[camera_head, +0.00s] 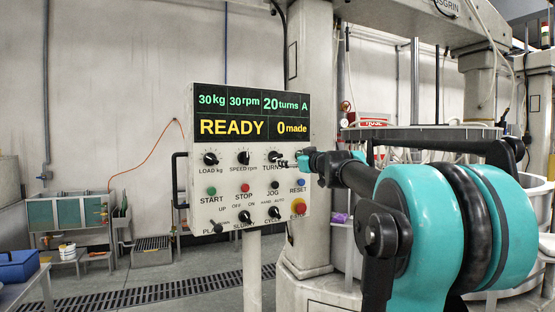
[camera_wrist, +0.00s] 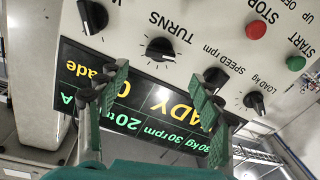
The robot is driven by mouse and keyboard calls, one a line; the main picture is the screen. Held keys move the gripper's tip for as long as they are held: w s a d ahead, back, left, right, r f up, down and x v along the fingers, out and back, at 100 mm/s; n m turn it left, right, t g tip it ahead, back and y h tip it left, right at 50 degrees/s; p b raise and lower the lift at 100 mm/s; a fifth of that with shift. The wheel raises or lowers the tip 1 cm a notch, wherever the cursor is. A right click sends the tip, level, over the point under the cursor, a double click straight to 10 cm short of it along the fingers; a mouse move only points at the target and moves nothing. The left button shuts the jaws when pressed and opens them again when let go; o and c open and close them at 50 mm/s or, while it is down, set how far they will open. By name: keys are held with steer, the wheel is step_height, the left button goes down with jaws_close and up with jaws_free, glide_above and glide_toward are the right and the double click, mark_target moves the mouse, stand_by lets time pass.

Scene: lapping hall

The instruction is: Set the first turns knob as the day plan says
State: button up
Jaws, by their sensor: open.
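The display (camera_head: 250,115) reads 30 kg, 30 rpm, 20 turns A, READY, 0 made. My gripper (camera_head: 286,164) is open and empty close to the panel by this knob. In the wrist view my gripper (camera_wrist: 158,76) has its two fingers spread over the display, with the knob just beyond the gap between the tips. No day plan is legible in either view.
The load knob (camera_head: 210,158) and speed knob (camera_head: 243,157) sit left in the same row. Below are green START (camera_head: 211,191), red STOP (camera_head: 243,190), blue RESET (camera_head: 301,182) and a red emergency button (camera_head: 298,206). A large machine column (camera_head: 310,70) stands behind the panel.

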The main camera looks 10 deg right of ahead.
mark_target(277, 155)
steer(key=x, duration=1)
steer(key=shift+w, duration=0.1)
steer(key=shift+c, duration=0.4)
steer(key=c, duration=1.1)
